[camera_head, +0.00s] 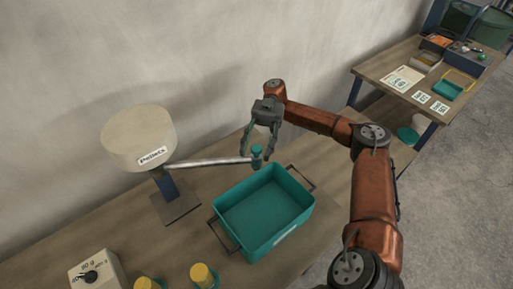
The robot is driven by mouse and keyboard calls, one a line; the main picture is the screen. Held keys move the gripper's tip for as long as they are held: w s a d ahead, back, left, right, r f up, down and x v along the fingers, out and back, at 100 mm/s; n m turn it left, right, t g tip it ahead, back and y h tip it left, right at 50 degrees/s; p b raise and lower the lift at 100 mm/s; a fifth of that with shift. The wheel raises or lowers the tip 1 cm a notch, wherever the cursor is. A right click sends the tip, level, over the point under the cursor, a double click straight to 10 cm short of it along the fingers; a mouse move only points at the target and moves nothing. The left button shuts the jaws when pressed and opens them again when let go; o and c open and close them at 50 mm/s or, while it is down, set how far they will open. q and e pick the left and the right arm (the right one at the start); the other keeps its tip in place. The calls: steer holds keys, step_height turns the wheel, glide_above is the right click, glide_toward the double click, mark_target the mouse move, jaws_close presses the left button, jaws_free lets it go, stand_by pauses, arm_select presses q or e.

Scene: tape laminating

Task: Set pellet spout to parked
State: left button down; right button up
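The pellet dispenser (139,138) is a cream drum labelled "pellets" on a blue post with a flat base. Its grey spout (210,162) points right and ends in a teal knob (257,152) above the back edge of the teal bin (262,210). My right gripper (257,155) points down with its fingers spread, one on each side of the knob. I cannot tell whether either finger touches the knob. My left gripper is not in view.
The teal bin has dark wire handles and looks empty. A cream dial box (97,271) and yellow-topped items (203,275) stand at the front left. The wall lies behind the bench. Another table (385,65) with papers and trays is at upper right.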

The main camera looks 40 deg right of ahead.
step_height(320, 180, up, 10)
steer(key=shift+f, duration=0.2)
